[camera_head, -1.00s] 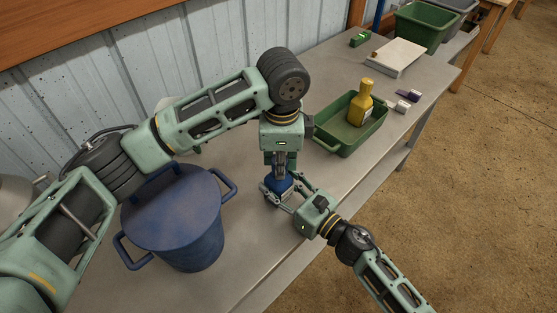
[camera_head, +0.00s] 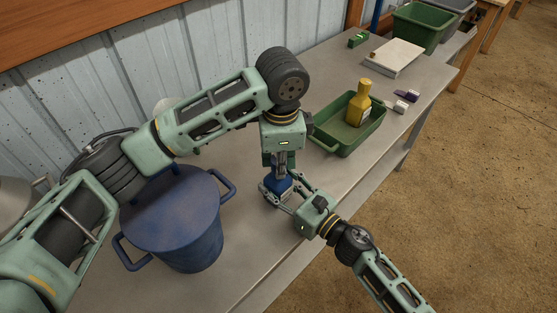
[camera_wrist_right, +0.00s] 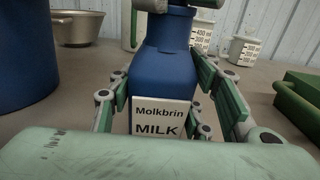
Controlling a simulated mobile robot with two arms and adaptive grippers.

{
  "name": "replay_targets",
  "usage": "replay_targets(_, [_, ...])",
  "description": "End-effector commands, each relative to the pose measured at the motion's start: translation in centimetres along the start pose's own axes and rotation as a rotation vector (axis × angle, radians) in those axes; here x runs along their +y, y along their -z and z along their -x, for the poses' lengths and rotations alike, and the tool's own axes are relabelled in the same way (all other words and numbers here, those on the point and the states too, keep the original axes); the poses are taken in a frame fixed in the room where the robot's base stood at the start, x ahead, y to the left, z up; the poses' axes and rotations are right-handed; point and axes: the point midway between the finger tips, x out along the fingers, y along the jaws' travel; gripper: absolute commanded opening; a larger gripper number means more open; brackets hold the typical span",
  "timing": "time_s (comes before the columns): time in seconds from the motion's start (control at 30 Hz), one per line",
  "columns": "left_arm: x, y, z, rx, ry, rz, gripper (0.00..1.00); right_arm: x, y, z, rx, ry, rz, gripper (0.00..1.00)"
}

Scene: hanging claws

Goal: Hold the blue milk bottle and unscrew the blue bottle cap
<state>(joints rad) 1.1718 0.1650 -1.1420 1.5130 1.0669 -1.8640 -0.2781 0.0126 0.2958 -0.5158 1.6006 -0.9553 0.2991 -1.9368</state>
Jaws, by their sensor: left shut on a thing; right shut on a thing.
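The blue milk bottle (camera_head: 278,187) stands upright on the metal table. In the right wrist view the bottle (camera_wrist_right: 167,65) shows its white label reading "Molkbrin MILK". My right gripper (camera_head: 277,194) is shut on the bottle's body from the side; its fingers (camera_wrist_right: 170,100) flank the bottle in the right wrist view. My left gripper (camera_head: 281,171) points straight down over the bottle's top and is shut on the bottle cap. The cap itself is hidden by the left fingers, so I cannot see whether it is loose.
A large blue lidded pot (camera_head: 178,215) stands left of the bottle. A green tray (camera_head: 338,146) with a yellow bottle (camera_head: 359,104) sits to the right. Measuring cups (camera_wrist_right: 243,49) and a metal pot (camera_wrist_right: 77,28) stand behind. Bare table lies in front of the blue pot.

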Motion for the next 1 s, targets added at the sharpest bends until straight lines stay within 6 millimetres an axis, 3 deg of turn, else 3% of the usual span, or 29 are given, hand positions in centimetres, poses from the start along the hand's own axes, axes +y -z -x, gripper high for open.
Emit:
replay_targets(0.03, [-0.1, -0.2, -0.1, -0.006, 0.001, 0.006, 0.0, 0.0, 0.8, 0.2, 0.013, 0.003, -0.004, 0.0])
replay_targets(0.2, [-0.2, -0.3, -0.1, -0.006, 0.001, 0.007, 0.0, 0.0, 0.8, 0.2, 0.013, 0.002, -0.003, 0.0])
replay_targets(0.23, [-0.2, -0.3, -0.1, -0.006, 0.001, 0.007, 0.22, 0.1, 0.8, 0.3, 0.014, 0.002, -0.004, 0.0])
replay_targets(0.5, [-0.2, -0.3, -0.1, -0.006, 0.002, 0.007, 0.45, 0.1, 0.8, 0.3, 0.014, 0.001, -0.004, 0.0])
replay_targets(0.83, [-0.1, -0.1, 0.1, -0.003, 0.001, 0.004, 0.45, 0.2, 0.8, 0.2, 0.014, -0.001, -0.003, 0.0])
replay_targets(1.0, [-0.2, -0.1, 1.9, -0.002, 0.004, 0.003, 0.45, 0.2, 0.8, 0.2, 0.014, -0.001, -0.003, 0.0])
